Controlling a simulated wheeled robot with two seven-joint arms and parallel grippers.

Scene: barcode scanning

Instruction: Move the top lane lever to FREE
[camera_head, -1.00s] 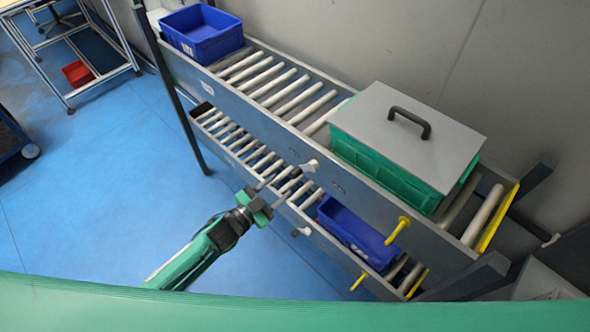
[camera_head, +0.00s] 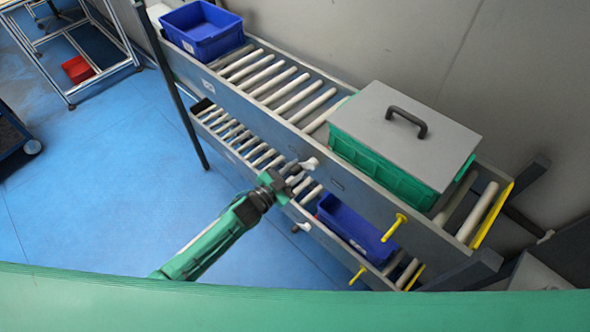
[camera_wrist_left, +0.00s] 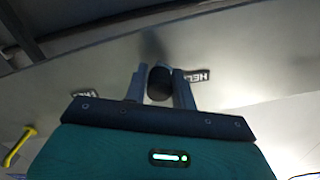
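Another label (camera_wrist_left: 85,98), too oblique to read, is at left. My right gripper is not in view.
A green crate with a grey lid (camera_head: 405,135) and a blue bin (camera_head: 203,32) sit on the upper lane. Another blue bin (camera_head: 352,228) is on the lower lane, near a second pale lever (camera_head: 301,228). Yellow handles (camera_head: 394,227) stick out at right.

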